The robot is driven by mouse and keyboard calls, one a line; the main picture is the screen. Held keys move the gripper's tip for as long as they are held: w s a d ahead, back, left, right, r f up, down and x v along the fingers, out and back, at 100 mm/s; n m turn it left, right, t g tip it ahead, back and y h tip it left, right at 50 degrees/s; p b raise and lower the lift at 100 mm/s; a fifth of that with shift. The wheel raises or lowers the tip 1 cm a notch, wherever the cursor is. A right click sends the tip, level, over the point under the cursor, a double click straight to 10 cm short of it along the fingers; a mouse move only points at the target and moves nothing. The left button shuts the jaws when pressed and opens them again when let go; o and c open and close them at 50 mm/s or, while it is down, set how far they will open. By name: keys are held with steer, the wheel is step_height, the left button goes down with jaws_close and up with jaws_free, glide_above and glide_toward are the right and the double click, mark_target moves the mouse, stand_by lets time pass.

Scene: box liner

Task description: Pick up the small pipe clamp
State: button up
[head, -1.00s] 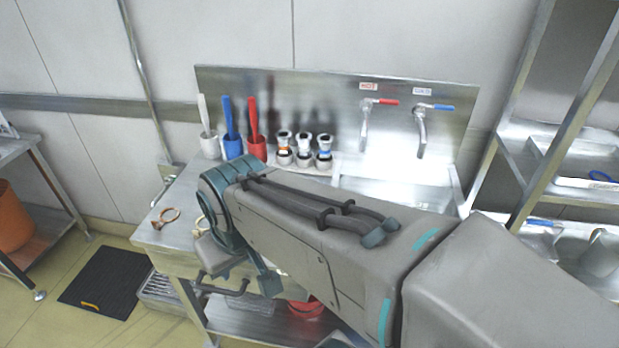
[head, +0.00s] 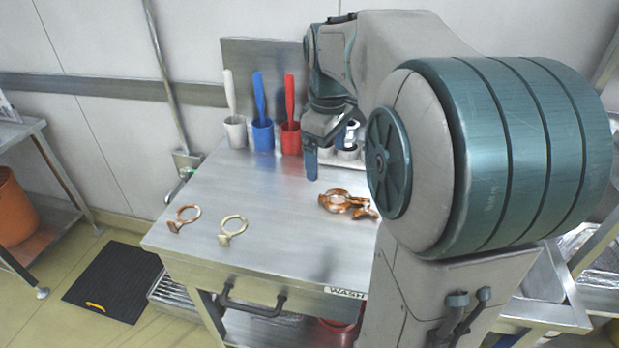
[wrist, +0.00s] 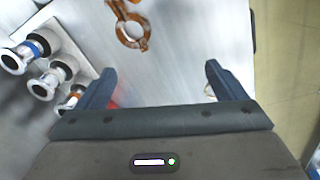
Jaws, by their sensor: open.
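An orange-brown hinged clamp (head: 342,203) with a ring and a wing-like end lies on the steel table (head: 275,190), right of centre. Its ring also shows at the top of the wrist view (wrist: 131,32). Two smaller rings with fasteners, one copper (head: 184,217) and one pale brass (head: 232,230), lie near the table's front left. I cannot tell which piece is the small pipe clamp. My gripper (wrist: 160,72) is open and empty, above the table's back part; in the head view one blue finger (head: 311,163) shows beyond the hinged clamp. My arm hides the table's right side.
White (head: 235,132), blue (head: 262,136) and red (head: 290,138) cups with brushes stand along the back. Several metal fittings (wrist: 42,86) stand beside my gripper in the wrist view. The table's middle left is clear. A black mat (head: 112,283) lies on the floor.

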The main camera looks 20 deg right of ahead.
steer(key=w+d+f+n+b, duration=0.2)
steer(key=w+d+f, duration=0.1)
steer(key=w+d, duration=0.1)
glide_above(339, 197)
steer(key=a, duration=0.1)
steer(key=shift+g, duration=0.4)
step_height(339, 197, down, 8)
steer(key=shift+w+a+f+b, duration=0.15)
steer(key=shift+f+b, duration=0.1)
steer(key=shift+b, duration=0.15)
steer(key=f, duration=0.1)
steer(key=d+f, duration=0.1)
steer(key=f, duration=0.2)
steer(key=shift+s+d+f, duration=0.1)
steer(key=shift+s+d, duration=0.1)
steer(key=shift+s, duration=0.1)
steer(key=shift+f, duration=0.55)
steer(key=c, duration=1.2)
